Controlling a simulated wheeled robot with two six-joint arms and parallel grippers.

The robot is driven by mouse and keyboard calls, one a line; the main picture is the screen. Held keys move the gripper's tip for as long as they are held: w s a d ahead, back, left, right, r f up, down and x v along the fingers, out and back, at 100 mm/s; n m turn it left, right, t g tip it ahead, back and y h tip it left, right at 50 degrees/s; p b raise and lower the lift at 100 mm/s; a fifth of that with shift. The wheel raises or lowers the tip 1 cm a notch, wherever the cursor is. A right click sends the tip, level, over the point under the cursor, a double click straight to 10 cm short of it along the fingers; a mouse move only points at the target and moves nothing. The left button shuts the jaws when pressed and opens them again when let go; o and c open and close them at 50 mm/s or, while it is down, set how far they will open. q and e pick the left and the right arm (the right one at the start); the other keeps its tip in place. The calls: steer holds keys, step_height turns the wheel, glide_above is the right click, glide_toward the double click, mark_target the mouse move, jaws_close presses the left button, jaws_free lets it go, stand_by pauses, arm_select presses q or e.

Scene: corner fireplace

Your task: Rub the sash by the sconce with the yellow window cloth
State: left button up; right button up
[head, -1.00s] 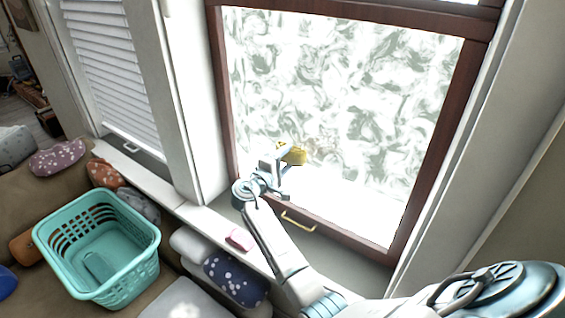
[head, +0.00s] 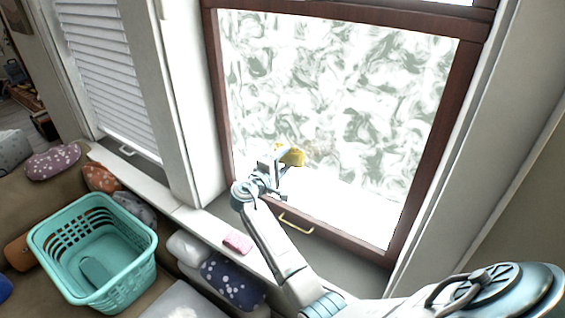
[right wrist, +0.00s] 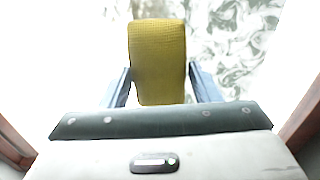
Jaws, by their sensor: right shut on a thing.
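The sash is a dark red-brown wooden frame (head: 222,110) around a pane (head: 340,100) covered with grey-green swirling smears. A bright clear band runs along the pane's lower part, and a small brownish smudge shows just right of the cloth. The yellow cloth (head: 294,156) is at the lower left of the pane; it fills the middle of the right wrist view (right wrist: 158,60). My right gripper (head: 279,166) is shut on the cloth, with a finger on each side of it. Whether the cloth touches the glass is hard to tell. My left gripper is not in view. I see no sconce.
A brass handle (head: 296,222) sits on the sash's bottom rail. A pink cloth (head: 238,242) lies on the sill below. A teal basket (head: 140,270) stands at the lower left among several cushions. Left of the sash is a white-blinded window (head: 108,75).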

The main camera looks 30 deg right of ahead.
steer(key=shift+w+d, duration=0.2)
steer(key=shift+d, duration=0.3)
